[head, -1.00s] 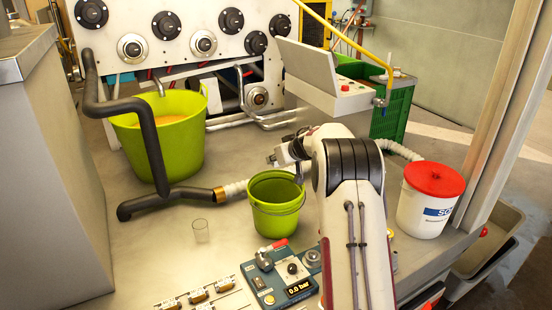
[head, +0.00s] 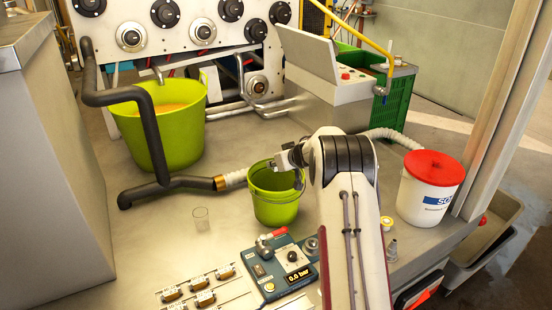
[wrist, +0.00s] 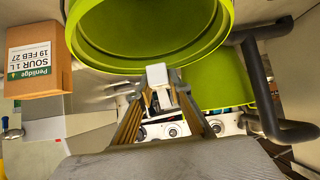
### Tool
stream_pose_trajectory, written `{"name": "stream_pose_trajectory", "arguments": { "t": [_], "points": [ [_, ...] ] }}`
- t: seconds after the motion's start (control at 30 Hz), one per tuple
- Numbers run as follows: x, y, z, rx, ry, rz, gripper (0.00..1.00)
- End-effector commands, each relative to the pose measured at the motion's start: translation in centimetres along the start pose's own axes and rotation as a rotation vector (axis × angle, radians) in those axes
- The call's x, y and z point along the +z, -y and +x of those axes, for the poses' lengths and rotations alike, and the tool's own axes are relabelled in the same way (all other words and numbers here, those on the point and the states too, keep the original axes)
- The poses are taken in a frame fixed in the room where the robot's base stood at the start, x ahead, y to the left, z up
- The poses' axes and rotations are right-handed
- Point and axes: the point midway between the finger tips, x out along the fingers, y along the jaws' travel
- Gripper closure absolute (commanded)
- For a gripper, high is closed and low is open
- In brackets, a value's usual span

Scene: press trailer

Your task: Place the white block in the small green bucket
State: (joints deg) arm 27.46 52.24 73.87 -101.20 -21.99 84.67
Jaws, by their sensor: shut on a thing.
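The small green bucket (head: 275,208) stands upright on the deck in the middle of the head view, with a wire handle. In the wrist view the small bucket (wrist: 85,45) fills the top with its round opening. My gripper (head: 284,160) is at the bucket's back right rim in the head view. In the wrist view my gripper (wrist: 161,88) is shut on the white block (wrist: 157,74). The block overlaps the bucket's rim there; I cannot tell whether it is over the opening. The block is not clear in the head view.
A large green bucket (head: 178,145) stands at the back left, behind a dark pipe (head: 152,140). A control box (head: 280,268) is in front. A white tub with a red lid (head: 428,200) stands right.

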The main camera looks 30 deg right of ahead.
Motion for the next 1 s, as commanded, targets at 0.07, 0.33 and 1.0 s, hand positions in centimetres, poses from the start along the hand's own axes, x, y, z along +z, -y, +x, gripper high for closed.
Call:
{"name": "stream_pose_trajectory", "arguments": {
  "t": [0.07,0.33,1.0],
  "points": [
    [0.5,0.0,0.4,0.000,0.001,0.001,1.00],
    [2.1,0.0,1.6,0.000,0.002,0.000,1.00],
    [3.2,0.0,2.4,0.001,0.001,-0.001,1.00]
  ]
}}
